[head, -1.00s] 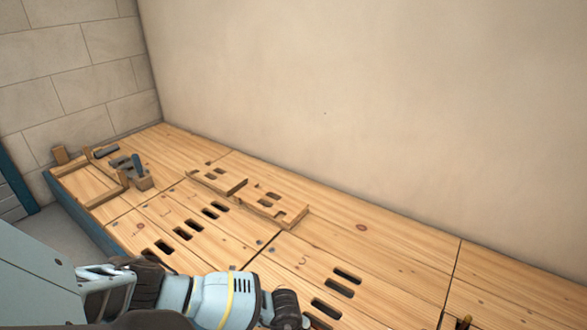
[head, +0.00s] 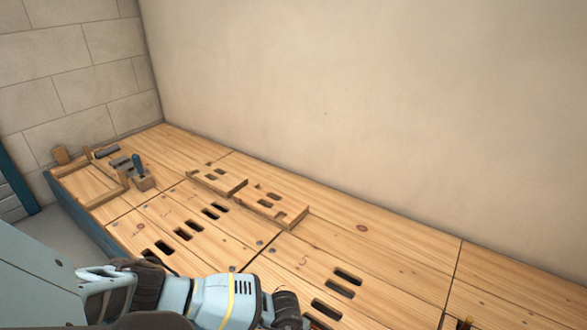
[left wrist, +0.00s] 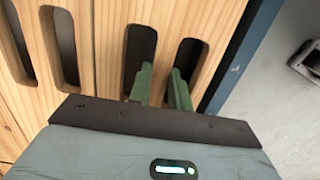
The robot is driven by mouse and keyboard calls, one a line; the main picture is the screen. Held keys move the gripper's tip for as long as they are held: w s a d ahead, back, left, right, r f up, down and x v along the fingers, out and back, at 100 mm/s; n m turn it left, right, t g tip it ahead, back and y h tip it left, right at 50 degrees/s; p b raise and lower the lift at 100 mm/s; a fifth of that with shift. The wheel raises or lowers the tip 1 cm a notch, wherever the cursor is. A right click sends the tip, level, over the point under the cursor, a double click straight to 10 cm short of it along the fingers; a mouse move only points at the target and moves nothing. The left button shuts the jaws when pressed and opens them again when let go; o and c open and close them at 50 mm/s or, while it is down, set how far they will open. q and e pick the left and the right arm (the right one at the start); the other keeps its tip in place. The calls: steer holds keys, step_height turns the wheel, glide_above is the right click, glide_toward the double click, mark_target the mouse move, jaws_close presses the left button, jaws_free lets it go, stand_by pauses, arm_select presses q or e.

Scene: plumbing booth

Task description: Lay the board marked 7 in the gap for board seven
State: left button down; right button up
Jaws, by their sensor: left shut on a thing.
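In the left wrist view, my left gripper (left wrist: 160,72) has its two green fingers in two neighbouring dark slots. It is shut on the wooden strip between them, part of a slotted board (left wrist: 215,30) beside the bench's blue front edge. The number on this board is not visible, so I cannot tell if it is board 7. In the head view my left arm reaches along the bottom edge, and its fingers are hidden or cut off. The gap for board seven cannot be made out. My right gripper is not in view.
Two loose boards with cut-outs, one further left (head: 218,180) and one nearer (head: 272,207), lie on the slotted bench top (head: 390,250). A wooden frame (head: 122,183) and a blue-handled tool (head: 138,165) are at the far left. A plain wall (head: 380,110) rises behind.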

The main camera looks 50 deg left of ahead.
arm_select(q)
steer(key=c, duration=1.2)
jaws_free()
steer(key=shift+r, duration=0.2)
steer(key=r+p, duration=0.1)
steer(key=r, duration=0.1)
steer(key=r+p, duration=0.1)
steer(key=r, duration=0.1)
steer(key=r+p, duration=0.1)
steer(key=r, duration=0.1)
steer(key=shift+a+r, duration=0.1)
steer(key=shift+a, duration=0.3)
steer(key=shift+s+r+p, duration=0.1)
steer(key=shift+r+p, duration=0.2)
steer(key=shift+r, duration=0.2)
